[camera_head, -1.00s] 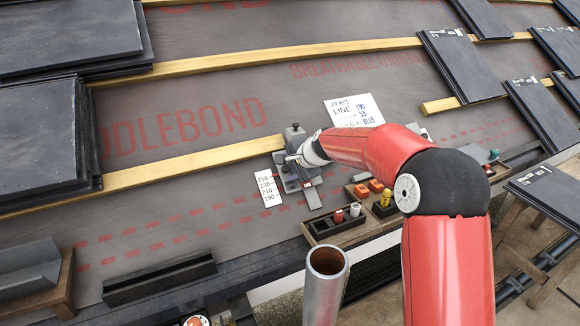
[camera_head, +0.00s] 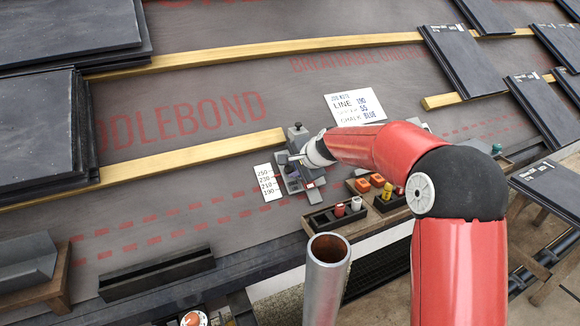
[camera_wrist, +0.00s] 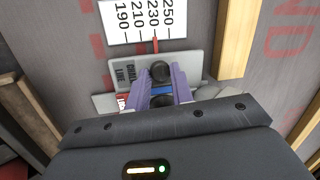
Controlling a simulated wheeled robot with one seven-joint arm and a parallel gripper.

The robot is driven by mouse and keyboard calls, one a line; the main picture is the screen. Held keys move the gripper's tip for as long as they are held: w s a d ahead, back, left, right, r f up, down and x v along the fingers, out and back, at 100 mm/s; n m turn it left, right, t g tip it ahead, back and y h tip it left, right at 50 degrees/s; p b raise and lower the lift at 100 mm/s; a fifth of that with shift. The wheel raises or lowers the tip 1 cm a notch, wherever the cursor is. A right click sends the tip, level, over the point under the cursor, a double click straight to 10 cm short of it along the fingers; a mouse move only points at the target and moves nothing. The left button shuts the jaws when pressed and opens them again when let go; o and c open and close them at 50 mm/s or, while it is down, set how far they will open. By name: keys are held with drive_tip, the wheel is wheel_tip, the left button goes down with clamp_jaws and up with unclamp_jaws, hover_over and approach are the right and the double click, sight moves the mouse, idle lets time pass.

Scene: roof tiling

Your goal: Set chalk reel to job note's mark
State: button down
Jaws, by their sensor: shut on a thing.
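The grey chalk reel (camera_head: 305,184) stands on the roof underlay beside a timber batten; the wrist view shows its grey plate (camera_wrist: 120,72) lettered "CHALK LINE". My gripper (camera_wrist: 162,84) has its purple fingers shut on the reel's dark round knob (camera_wrist: 160,71). A white scale card (camera_wrist: 146,20) reads 190, 210, 230 and 250, and a red pointer (camera_wrist: 155,44) stands at about 230. The scale card also shows in the head view (camera_head: 267,183). The job note (camera_head: 354,107) reads LINE 190, a partly illegible line with 55, and CHALK BLUE.
A dark tray (camera_head: 337,217) with red and white pieces lies right of the reel, next to orange and yellow items (camera_head: 376,181). Slate stacks (camera_head: 40,130) stand at the left. A grey upright pipe (camera_head: 327,280) rises in front. Bare underlay lies left of the scale.

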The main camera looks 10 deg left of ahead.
sight(290, 185)
drive_tip(key=shift+s+d+f+b, duration=0.55)
drive_tip(key=shift+s+f+b, duration=0.1)
drive_tip(key=shift+s+b, duration=0.1)
drive_tip(key=shift+s+d+f+b, duration=0.5)
drive_tip(key=shift+s+f+b, duration=0.15)
drive_tip(key=shift+b, duration=0.05)
drive_tip(key=shift+f, duration=0.1)
drive_tip(key=c, duration=1.2)
unclamp_jaws()
drive_tip(key=shift+c, duration=0.2)
drive_tip(key=shift+r, duration=0.2)
drive_tip(key=shift+s+d+r, duration=0.1)
drive_tip(key=shift+d+r, duration=0.05)
drive_tip(key=v, duration=0.7)
drive_tip(key=shift+s+d, duration=0.1)
drive_tip(key=shift+d, duration=0.05)
